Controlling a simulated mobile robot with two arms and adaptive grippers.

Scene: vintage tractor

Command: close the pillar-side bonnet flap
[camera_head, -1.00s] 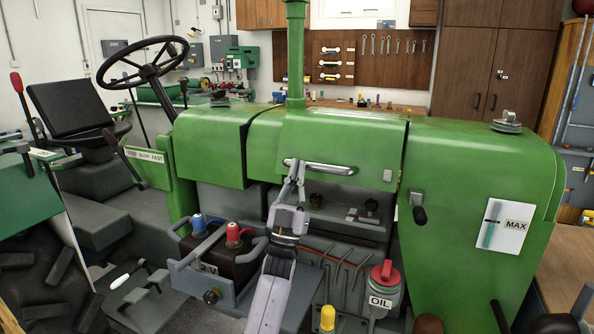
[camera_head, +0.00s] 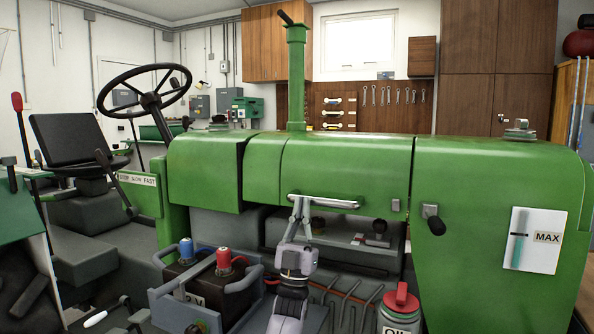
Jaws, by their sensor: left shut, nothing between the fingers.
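The green bonnet flap (camera_head: 345,165) is the middle side panel of the tractor, with a chrome bar handle (camera_head: 335,202) along its lower edge. It hangs down over the upper engine bay. The dark bay shows below its edge, and I cannot tell whether it sits fully flush. My left gripper (camera_head: 299,208) comes up from below, shut and empty, with its fingertips at the left end of the handle. I cannot tell whether they touch it. My right gripper is not in view.
A battery tray (camera_head: 200,303) with red and blue terminals stands at the lower left. A red-capped oil container (camera_head: 401,300) stands at the lower right. A black knob (camera_head: 433,220) sticks out right of the flap. The green exhaust pillar (camera_head: 296,85) rises behind it.

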